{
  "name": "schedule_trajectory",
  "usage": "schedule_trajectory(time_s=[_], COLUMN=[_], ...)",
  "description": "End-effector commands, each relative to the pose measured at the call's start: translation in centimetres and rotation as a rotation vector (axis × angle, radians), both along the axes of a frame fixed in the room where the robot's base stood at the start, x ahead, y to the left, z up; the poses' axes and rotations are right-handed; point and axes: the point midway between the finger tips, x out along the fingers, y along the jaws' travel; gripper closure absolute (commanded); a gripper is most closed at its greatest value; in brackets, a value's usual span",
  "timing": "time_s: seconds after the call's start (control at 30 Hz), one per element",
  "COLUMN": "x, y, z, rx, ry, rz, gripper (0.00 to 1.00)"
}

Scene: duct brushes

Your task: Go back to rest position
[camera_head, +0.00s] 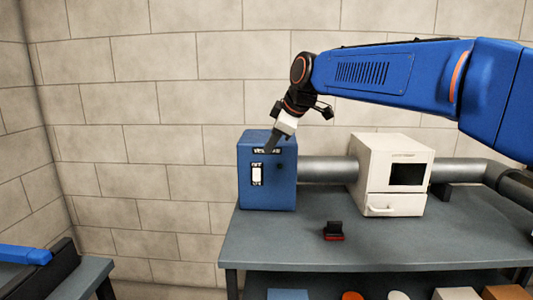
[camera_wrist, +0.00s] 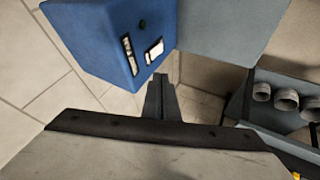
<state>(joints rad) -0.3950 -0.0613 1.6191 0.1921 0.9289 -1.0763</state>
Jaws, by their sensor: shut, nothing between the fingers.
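My gripper (camera_head: 271,145) is shut and empty, pointing down in front of the upper part of a blue box (camera_head: 281,190) in the head view. The box has a label and a white rocker switch (camera_head: 257,174) on its front. In the wrist view my gripper (camera_wrist: 160,78) has its fingers together, just below the blue box (camera_wrist: 100,40) in the picture. The white switch (camera_wrist: 154,51) shows there near the fingertips. I cannot tell whether the fingers touch the box.
The blue box stands on a grey table (camera_head: 300,240). A metal duct (camera_head: 325,169) runs from it to a white box (camera_head: 390,172) with a dark window. A small red and black object (camera_head: 334,231) lies in front. Several items sit on the lower shelf. A block wall stands behind.

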Motion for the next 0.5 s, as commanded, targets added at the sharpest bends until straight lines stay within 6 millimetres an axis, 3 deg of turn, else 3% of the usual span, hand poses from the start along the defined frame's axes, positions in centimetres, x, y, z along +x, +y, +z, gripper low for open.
schedule_trajectory(time_s=[0.5], x=[-0.65], y=[-0.92], z=[0.18], rx=[0.004], ry=[0.008], rz=[-0.020], gripper=[1.00])
